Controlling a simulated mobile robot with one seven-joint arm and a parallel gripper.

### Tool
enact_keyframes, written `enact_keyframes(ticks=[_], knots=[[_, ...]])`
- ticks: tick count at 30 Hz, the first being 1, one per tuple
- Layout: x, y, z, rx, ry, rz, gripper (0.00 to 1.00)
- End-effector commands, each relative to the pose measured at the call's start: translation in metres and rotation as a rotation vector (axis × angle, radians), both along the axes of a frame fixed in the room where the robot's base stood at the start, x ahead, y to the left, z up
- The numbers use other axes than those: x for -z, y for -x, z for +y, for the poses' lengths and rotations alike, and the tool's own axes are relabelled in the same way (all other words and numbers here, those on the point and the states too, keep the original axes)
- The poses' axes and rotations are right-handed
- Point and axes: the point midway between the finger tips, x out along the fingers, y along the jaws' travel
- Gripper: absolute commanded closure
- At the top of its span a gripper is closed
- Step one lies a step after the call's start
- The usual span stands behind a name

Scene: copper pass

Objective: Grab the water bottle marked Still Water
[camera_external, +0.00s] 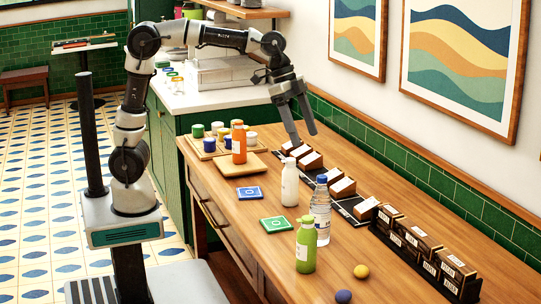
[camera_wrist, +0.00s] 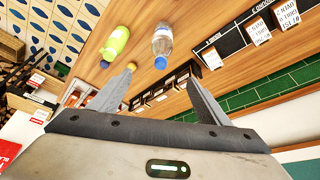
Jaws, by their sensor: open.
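A clear water bottle (camera_external: 320,212) with a blue cap and pale label stands upright on the wooden counter, right of centre in the external view. Its label is too small to read. It also shows at the top middle of the wrist view (camera_wrist: 162,42), beyond the fingertips. My gripper (camera_external: 304,138) is open and empty, pointing down above the counter near the labelled boxes. It is behind the clear bottle and apart from it. In the wrist view the two fingers of my gripper (camera_wrist: 160,75) are spread wide with nothing between their tips.
A white bottle (camera_external: 290,182) stands close behind the clear one, and a green bottle (camera_external: 306,246) in front-left. An orange bottle (camera_external: 239,143) is farther back. Dark labelled boxes (camera_external: 410,240) line the wall side. Small balls (camera_external: 361,271) lie near the front.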

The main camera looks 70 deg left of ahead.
Motion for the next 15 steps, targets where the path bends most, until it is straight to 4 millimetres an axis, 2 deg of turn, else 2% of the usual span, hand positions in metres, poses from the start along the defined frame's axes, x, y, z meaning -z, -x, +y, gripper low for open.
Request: enact_keyframes(ticks=[1, 3, 8, 15], knots=[[0.022, 0.002, 0.0, 0.002, -0.003, 0.007, 0.29], [0.041, 0.0, 0.0, 0.001, -0.001, 0.003, 0.29], [0.065, -0.003, -0.004, 0.0, -0.001, 0.002, 0.29], [0.113, -0.014, -0.02, 0.003, -0.002, 0.004, 0.29]])
